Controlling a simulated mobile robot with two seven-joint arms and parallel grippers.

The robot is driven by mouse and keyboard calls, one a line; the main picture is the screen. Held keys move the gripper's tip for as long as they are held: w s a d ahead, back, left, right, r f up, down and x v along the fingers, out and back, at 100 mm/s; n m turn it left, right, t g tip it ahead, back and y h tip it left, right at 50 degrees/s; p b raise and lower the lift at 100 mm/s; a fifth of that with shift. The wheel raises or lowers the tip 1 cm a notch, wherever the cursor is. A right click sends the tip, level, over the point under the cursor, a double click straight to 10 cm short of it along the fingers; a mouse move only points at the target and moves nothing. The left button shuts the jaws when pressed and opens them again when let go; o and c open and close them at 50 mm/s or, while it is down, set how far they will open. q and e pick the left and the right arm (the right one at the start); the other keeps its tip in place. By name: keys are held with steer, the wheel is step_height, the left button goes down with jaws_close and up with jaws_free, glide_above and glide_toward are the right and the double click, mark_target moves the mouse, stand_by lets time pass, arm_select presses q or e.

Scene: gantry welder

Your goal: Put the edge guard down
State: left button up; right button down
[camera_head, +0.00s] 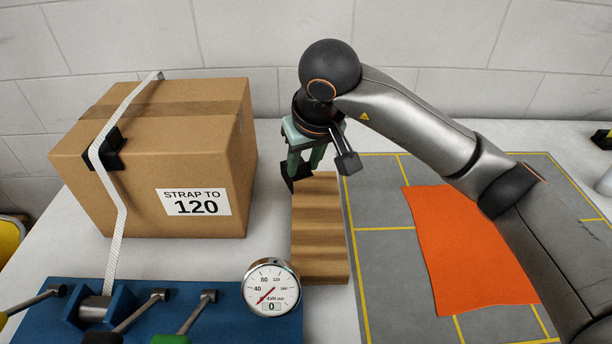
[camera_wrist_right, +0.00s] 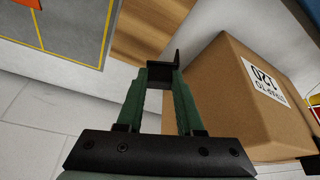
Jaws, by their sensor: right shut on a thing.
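My right gripper (camera_head: 303,170) points down with its green fingers between the carton and the ridged wooden block. It is shut on a small black angled edge guard (camera_head: 292,180), which also shows between the fingertips in the right wrist view (camera_wrist_right: 162,76). The guard is by the far left end of the wooden block (camera_head: 320,240); I cannot tell whether it touches anything below. Another black edge guard (camera_head: 105,150) sits on the carton's top front edge under the white strap (camera_head: 118,205). My left gripper is not in view.
The cardboard carton (camera_head: 150,160) reads "STRAP TO 120". In front are a blue base (camera_head: 50,325) with levers and a round gauge (camera_head: 271,288) showing about 0. Right are a grey yellow-lined mat (camera_head: 385,270) and an orange sheet (camera_head: 465,250). White table shows behind the block.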

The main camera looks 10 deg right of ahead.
mark_target(306, 165)
steer(key=shift+w+d+f, duration=0.2)
steer(key=shift+w+f, duration=0.25)
steer(key=shift+f, duration=0.15)
steer(key=shift+w+d+f, duration=0.15)
steer(key=shift+w+f, duration=0.3)
steer(key=shift+f, duration=0.1)
steer(key=shift+w+d+f, duration=0.1)
steer(key=shift+w+f, duration=0.05)
steer(key=shift+f, duration=0.8)
steer(key=shift+w+f, duration=0.15)
steer(key=shift+f, duration=0.8)
steer(key=shift+c, duration=1.4)
jaws_free()
steer(key=v, duration=1.2)
steer(key=shift+s, duration=0.1)
